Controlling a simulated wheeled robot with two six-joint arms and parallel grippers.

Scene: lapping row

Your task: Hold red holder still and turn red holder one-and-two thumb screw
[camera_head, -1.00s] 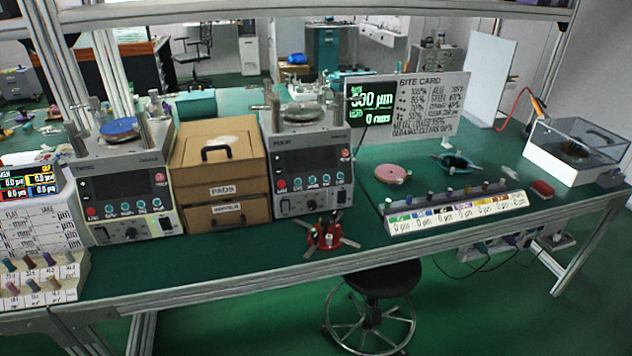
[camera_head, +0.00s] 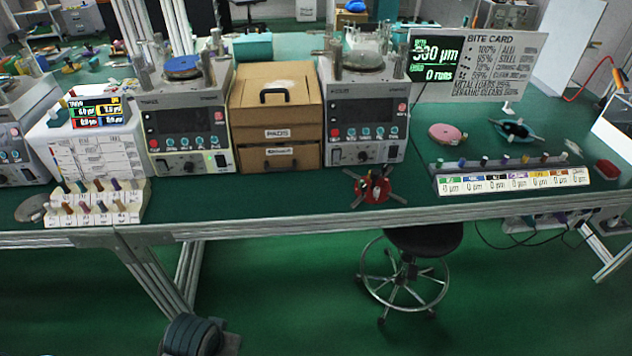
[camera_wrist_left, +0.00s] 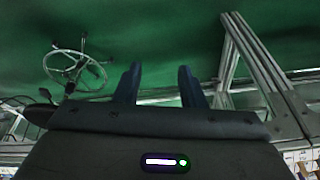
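The red holder (camera_head: 374,190) sits on the green bench top near its front edge, in front of the right-hand lapping machine. It is a small red round piece with several grey arms sticking out and dark posts on top. Its thumb screws are too small to tell apart. In the left wrist view my left gripper (camera_wrist_left: 158,84) has its two dark fingers apart with nothing between them. It points at the green floor, away from the holder. A dark part of my arm shows at the bottom of the head view. My right gripper is not in view.
Two lapping machines (camera_head: 184,125) (camera_head: 366,115) flank a cardboard drawer box (camera_head: 275,115). A labelled block row (camera_head: 512,181) and a pink disc (camera_head: 448,134) lie right of the holder. A stool (camera_head: 423,238) stands under the bench's front edge (camera_head: 250,225).

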